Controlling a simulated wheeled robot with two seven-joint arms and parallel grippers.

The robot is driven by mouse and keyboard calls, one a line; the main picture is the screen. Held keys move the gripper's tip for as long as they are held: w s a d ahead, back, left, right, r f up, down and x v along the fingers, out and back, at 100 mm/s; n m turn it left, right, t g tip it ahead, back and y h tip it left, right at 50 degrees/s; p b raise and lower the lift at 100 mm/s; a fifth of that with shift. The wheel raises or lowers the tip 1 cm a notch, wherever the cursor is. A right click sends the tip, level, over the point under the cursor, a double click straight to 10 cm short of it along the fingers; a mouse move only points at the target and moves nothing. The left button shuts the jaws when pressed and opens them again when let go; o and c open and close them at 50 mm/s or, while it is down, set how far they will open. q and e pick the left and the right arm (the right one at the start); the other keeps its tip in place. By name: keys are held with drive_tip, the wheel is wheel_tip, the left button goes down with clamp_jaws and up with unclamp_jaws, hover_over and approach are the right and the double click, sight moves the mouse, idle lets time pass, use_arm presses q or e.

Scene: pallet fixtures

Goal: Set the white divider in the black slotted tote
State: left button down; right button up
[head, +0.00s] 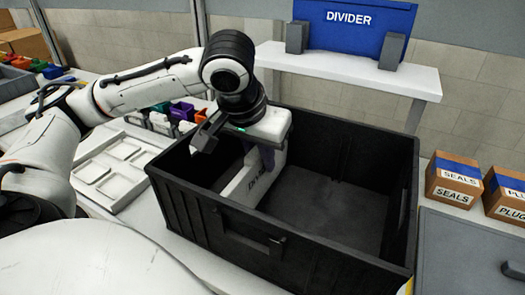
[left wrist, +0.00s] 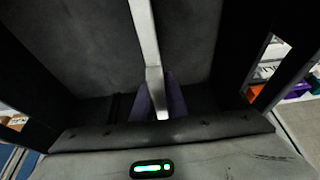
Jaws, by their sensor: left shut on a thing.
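The black slotted tote (head: 345,260) stands open on the table in the middle of the head view. The white divider (head: 238,188) is upright inside it, crossing the tote left of its middle. Part of its lettering shows. My left gripper (head: 266,157) reaches down over the tote and is shut on the divider's upper part. In the left wrist view the divider (left wrist: 143,35) is a thin white strip between the gripper's purple fingers (left wrist: 160,98). Whether the divider's ends sit in slots or its lower edge touches the floor is hidden. My right gripper is out of view.
A white shelf (head: 350,73) behind the tote carries a blue DIVIDER panel (head: 345,28) between grey blocks. SEALS (head: 454,178) and PLUG (head: 507,193) boxes and a grey lid-like panel (head: 470,250) are at right. A white compartment tray (head: 115,165) lies left. The tote floor right of the divider is clear.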

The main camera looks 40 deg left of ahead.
sight(254, 152)
use_arm(q)
drive_tip(key=c, duration=1.7)
unclamp_jaws()
